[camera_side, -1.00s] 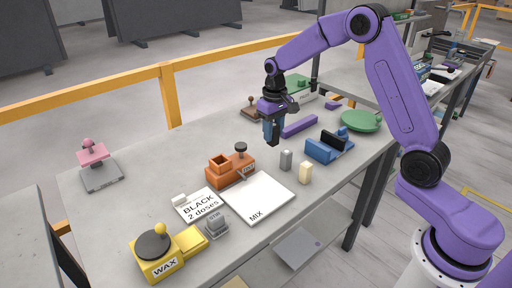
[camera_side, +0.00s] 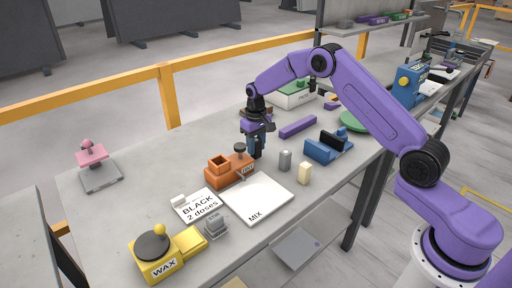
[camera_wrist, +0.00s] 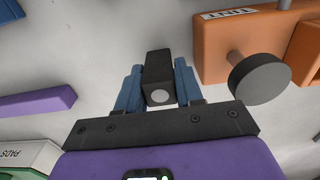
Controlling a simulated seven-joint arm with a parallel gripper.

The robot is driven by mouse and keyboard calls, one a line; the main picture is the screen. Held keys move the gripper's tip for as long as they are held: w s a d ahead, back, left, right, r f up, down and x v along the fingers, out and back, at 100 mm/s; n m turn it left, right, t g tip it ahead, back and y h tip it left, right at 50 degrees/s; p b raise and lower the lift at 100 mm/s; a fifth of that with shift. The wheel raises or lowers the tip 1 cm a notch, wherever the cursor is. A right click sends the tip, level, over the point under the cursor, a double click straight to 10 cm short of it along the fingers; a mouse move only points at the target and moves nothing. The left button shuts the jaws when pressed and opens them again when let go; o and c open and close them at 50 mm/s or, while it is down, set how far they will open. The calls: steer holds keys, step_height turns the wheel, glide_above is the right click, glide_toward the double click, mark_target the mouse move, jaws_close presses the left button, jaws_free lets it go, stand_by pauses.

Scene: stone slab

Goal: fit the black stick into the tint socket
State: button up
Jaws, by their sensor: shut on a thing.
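The orange tint unit (camera_side: 230,173) stands mid-table, with a square open-topped socket (camera_side: 218,162) at its left end and a round black knob (camera_side: 240,147) near its right end. In the wrist view, its orange body (camera_wrist: 215,45) with the TINT label fills the upper right, and the black knob (camera_wrist: 260,78) is close to my gripper. My gripper (camera_wrist: 158,85) is shut on the black stick (camera_wrist: 157,68), its blue fingers on both sides. In the side view, my gripper (camera_side: 256,150) points down just behind and right of the unit; the stick is hard to tell there.
A white MIX sheet (camera_side: 256,198) and a BLACK 2 doses card (camera_side: 200,207) lie in front. A grey cylinder (camera_side: 285,160), cream block (camera_side: 305,173) and blue holder (camera_side: 320,152) stand right. A purple bar (camera_side: 298,127) lies behind. The yellow WAX unit (camera_side: 160,258) is front left.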

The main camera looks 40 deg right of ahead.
steer(key=shift+f, duration=0.45)
steer(key=shift+f, duration=0.1)
steer(key=o, duration=1)
steer(key=shift+o, duration=0.2)
